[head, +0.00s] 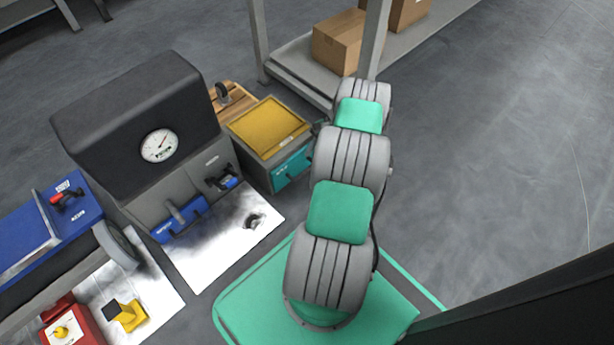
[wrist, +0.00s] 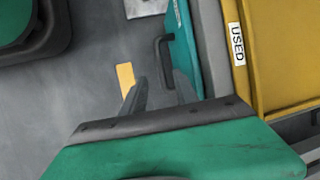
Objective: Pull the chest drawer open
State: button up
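The chest is a grey box with a yellow top (head: 270,126) and a teal drawer front (head: 293,167). In the wrist view the teal front (wrist: 180,35) is seen steeply from the side, with a dark bar handle (wrist: 163,48) standing out from it. In the head view my arm hides my gripper.
A black-topped machine with a dial (head: 160,145) stands left of the chest. A wooden crate (head: 232,100) is behind it. A shelf (head: 295,62) with cardboard boxes (head: 340,42) stands at the back. A white floor patch (head: 230,240) lies in front. Floor at right is clear.

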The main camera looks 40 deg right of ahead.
aim_at(305, 171)
jog(key=b+x, duration=0.2)
jog(key=x, duration=0.5)
jog(key=shift+a+b, duration=0.1)
jog(key=shift+b, duration=0.3)
grip_shut()
jog(key=shift+r, duration=0.1)
dwell(0.7)
